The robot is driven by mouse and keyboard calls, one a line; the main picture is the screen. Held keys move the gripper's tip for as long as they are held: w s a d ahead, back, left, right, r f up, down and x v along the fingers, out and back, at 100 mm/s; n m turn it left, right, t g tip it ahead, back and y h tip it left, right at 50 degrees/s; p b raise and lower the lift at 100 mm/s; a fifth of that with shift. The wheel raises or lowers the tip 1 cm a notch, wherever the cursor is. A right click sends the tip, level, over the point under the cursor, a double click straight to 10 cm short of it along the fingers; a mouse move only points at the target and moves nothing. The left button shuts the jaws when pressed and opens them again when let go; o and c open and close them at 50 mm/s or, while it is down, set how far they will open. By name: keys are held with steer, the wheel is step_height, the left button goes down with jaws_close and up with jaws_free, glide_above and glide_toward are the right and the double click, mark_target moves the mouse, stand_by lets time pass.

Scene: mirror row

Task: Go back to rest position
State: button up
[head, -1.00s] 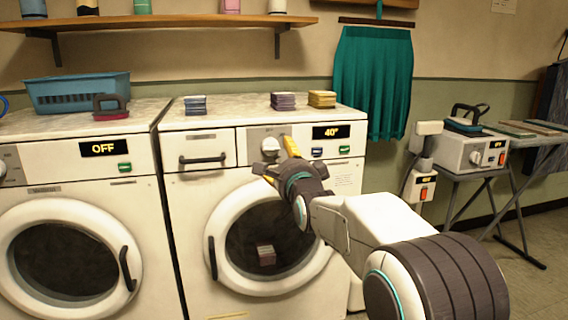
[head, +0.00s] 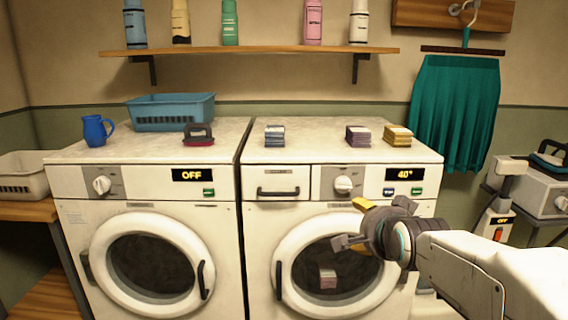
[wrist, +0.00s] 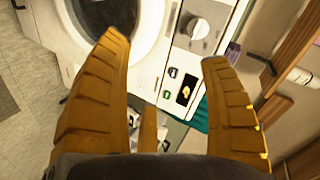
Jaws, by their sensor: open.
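My gripper (head: 352,222) is open and empty in front of the right washing machine (head: 290,210), just below its dial (head: 344,186). In the wrist view its yellow fingers (wrist: 160,80) stand wide apart with nothing between them. The machine's display reads 40°. Its round door (head: 335,262) looks shut, and a small folded stack (head: 328,278) shows behind the glass. My arm reaches in from the right and hides part of the door's right side.
The left washing machine (head: 145,240) reads OFF. A bottle shelf (head: 250,51) hangs above. A teal skirt (head: 455,110) hangs right.

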steer(key=s+r+n+g+p, duration=0.2)
steer(key=s+n+g+p, duration=0.2)
steer(key=s, duration=1.1)
steer(key=s+r+n+g+p, duration=0.2)
steer(key=s+n+g+p, duration=0.3)
steer(key=s+p, duration=0.8)
steer(key=s+n, duration=0.2)
steer(key=n, duration=0.1)
steer(key=shift+a+r+n, duration=0.15)
steer(key=shift+a+n, duration=0.05)
steer(key=shift+n, duration=0.2)
stand_by(0.7)
